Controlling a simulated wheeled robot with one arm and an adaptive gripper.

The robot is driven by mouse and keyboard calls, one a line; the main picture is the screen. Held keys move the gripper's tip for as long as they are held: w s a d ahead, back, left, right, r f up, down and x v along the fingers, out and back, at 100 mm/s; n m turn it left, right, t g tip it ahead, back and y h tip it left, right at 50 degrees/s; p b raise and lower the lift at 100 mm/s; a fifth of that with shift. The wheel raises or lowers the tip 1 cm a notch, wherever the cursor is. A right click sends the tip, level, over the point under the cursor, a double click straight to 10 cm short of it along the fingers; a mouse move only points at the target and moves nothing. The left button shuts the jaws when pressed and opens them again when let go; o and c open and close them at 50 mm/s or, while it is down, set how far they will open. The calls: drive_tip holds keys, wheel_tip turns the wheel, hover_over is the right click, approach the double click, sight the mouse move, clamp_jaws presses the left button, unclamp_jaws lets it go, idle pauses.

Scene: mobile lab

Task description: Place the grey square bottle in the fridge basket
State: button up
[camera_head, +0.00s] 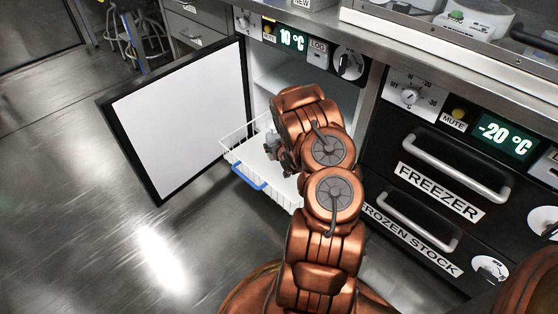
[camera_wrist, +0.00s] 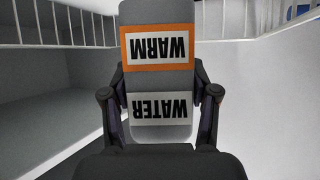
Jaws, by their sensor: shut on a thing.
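The grey bottle (camera_wrist: 160,80) fills the middle of the wrist view. Its labels read "WARM", with an orange border, and "WATER", both upside down in the picture. My gripper (camera_wrist: 160,98) is shut on the bottle, one finger on each side. The white wire fridge basket (camera_head: 233,147) is pulled out of the open fridge and has a blue handle (camera_head: 249,177). In the head view my arm reaches over the basket and hides much of it, and the bottle is hard to make out. I cannot tell whether the bottle touches the basket floor. Basket wires (camera_wrist: 230,22) show behind the bottle.
The fridge door (camera_head: 178,117) stands wide open on the left. The fridge panel (camera_head: 291,40) reads 10 °C. The closed freezer drawers (camera_head: 440,180) are on the right, with protruding handles. The floor (camera_head: 90,220) in front of the door is clear.

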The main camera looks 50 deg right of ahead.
wheel_tip(320, 180, down, 8)
drive_tip(key=b, duration=0.2)
drive_tip(key=shift+b, duration=0.3)
drive_tip(key=shift+f, duration=0.2)
drive_tip(key=o, duration=1.4)
drive_tip(key=shift+o, duration=0.2)
drive_tip(key=shift+r, duration=0.1)
